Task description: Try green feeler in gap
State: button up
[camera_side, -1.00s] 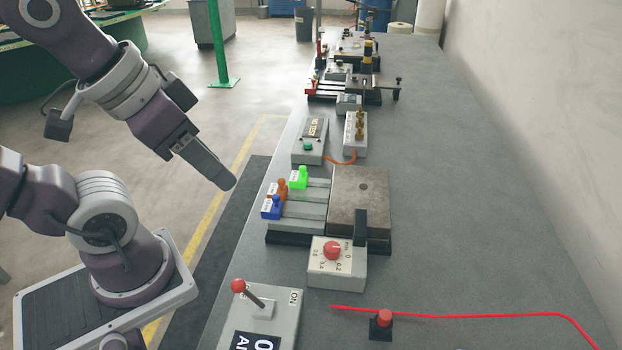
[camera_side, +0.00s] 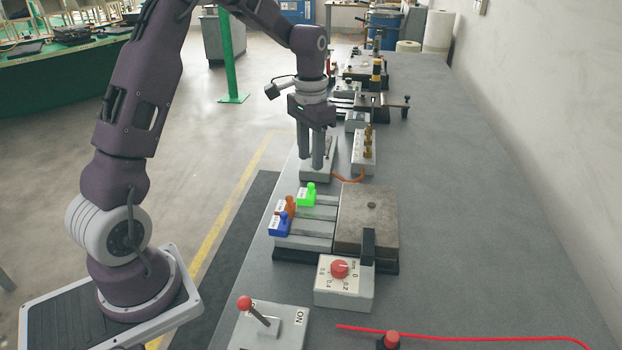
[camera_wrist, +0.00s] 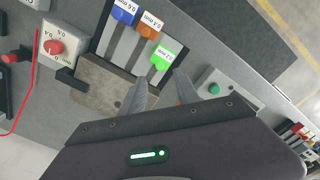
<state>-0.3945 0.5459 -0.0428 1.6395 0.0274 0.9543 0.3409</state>
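The green feeler (camera_side: 307,196) sits at the far end of a row in a grey slotted rack (camera_side: 302,246); its tag reads about 0.2 mm in the wrist view (camera_wrist: 162,58). The orange feeler (camera_side: 291,205) and blue feeler (camera_side: 280,226) stand beside it. A brown metal block (camera_side: 366,214) adjoins the rack on the right; the gap itself cannot be made out. My gripper (camera_side: 317,166) points down beyond the green feeler, over the green-button box. It is open and empty, its fingertips apart near the green feeler in the wrist view (camera_wrist: 160,76).
A box with a red dial (camera_side: 339,269) stands in front of the block. The green-button box (camera_wrist: 214,89) lies close to my fingers. A red-knobbed lever box (camera_side: 272,327) stands nearest. The bench's right side is mostly clear, with a red cable (camera_side: 460,342) in front.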

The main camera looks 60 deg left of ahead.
aim_at(311, 184)
notch_tip(311, 184, down, 7)
jog(key=shift+f, duration=0.1)
grip_shut()
jog(key=shift+s+a, duration=1.6)
jog(key=shift+a, duration=0.05)
